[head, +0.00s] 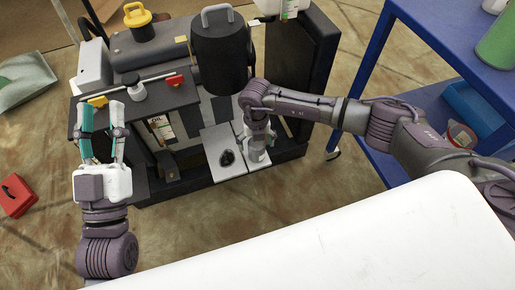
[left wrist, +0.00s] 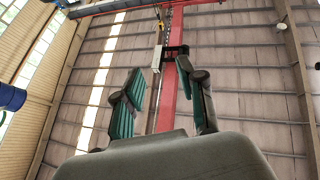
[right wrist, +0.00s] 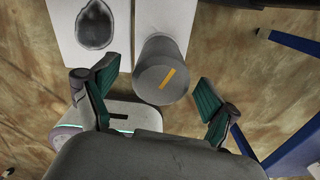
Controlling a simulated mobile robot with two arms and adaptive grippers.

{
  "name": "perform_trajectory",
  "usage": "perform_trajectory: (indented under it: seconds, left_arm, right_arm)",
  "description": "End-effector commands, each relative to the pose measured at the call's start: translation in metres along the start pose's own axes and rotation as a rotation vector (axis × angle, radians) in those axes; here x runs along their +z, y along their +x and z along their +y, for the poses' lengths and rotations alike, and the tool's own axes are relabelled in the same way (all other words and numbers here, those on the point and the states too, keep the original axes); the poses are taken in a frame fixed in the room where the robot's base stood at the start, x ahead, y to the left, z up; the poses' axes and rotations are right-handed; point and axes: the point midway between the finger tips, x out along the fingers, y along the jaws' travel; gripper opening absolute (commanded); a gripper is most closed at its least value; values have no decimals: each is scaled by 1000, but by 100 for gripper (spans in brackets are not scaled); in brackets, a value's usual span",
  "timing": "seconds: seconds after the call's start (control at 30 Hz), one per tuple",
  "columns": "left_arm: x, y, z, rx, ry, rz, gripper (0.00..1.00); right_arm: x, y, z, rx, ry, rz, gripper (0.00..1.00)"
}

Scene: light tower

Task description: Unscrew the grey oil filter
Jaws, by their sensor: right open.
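The grey oil filter (right wrist: 160,72) shows in the right wrist view as a short grey cylinder with an orange stripe on its round end. It stands by a pale panel. My right gripper (right wrist: 153,100) is open, its two green-padded fingers apart, with the filter ahead between them; I see no contact. In the head view my right gripper (head: 257,150) is low at the machine's front, and it largely hides the filter there. My left gripper (head: 101,112) is open and empty at the machine's left; it also shows open in the left wrist view (left wrist: 165,95).
A dark, round opening (head: 226,158) sits in the pale front panel. The machine carries a black canister (head: 220,60), a yellow cap (head: 138,18) and a red-ended bar (head: 173,80). A blue shelf (head: 440,35) stands right. A red box (head: 14,196) lies on the floor.

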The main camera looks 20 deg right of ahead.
Motion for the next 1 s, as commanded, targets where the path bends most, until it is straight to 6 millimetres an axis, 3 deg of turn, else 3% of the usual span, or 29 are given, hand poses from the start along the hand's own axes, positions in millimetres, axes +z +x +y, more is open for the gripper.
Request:
perform_trajectory:
  seconds: [0.17,0.47,1.0]
  left_arm:
    - [5,0,-1,-1,2,-34,40]
    - [32,-4,-5,-10,8,-205,40]
    - [80,-27,-13,-27,17,-525,40]
  right_arm:
    - [0,0,0,0,20,0,86]
    - [0,-2,0,0,119,-1,86]
    - [0,-1,0,0,301,0,86]
